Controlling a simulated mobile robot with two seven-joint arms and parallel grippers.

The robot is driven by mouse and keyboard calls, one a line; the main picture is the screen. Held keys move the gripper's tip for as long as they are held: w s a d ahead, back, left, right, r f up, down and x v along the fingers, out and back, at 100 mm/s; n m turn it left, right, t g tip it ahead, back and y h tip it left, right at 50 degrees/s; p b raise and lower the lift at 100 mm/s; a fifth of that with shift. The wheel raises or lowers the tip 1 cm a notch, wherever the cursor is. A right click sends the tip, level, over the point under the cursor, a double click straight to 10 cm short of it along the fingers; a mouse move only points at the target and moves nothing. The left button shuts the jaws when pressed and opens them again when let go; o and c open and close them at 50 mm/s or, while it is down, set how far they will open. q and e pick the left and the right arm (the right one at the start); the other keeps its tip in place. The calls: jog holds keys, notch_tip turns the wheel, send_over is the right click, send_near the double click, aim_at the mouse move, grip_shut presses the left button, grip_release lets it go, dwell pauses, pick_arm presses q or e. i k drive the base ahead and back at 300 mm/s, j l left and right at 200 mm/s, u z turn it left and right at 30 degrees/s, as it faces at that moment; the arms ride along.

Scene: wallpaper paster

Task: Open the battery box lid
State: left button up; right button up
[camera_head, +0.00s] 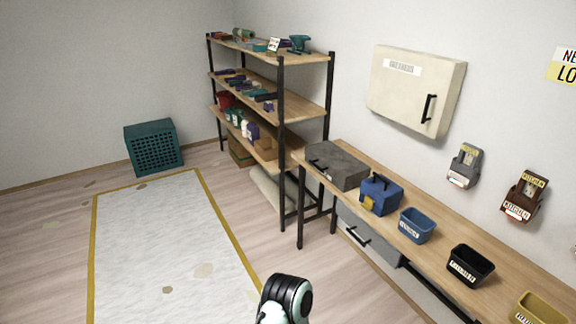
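I cannot tell for sure which thing is the battery box. A dark grey box (338,165) with a closed lid and a small dark handle stands at the far end of the wooden workbench. Next to it is a blue box (380,197) with a dark handle on top and a yellow patch on its front; it looks closed. A cream wall box (415,88) with a label and a black handle is shut above the bench. Neither gripper is in view. A black and mint rounded part of my own arm shows at the bottom middle, well short of the bench.
The workbench (440,227) also holds a blue bin (416,226), a black bin (470,265) and a yellow bin (541,310). A grey drawer (368,238) hangs below. A stocked shelf (281,100) stands behind. The pale mat (165,245) is open floor, left.

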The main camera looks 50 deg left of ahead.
aim_at(343, 167)
jog(key=u, duration=1.4)
jog(key=i+j+z, duration=0.2)
jog(key=i+j, duration=0.35)
jog(key=i+j+z, duration=0.15)
jog(key=i+j, duration=0.5)
jog(key=i+j+z, duration=0.2)
jog(key=i+j, duration=0.4)
jog(key=j, duration=0.15)
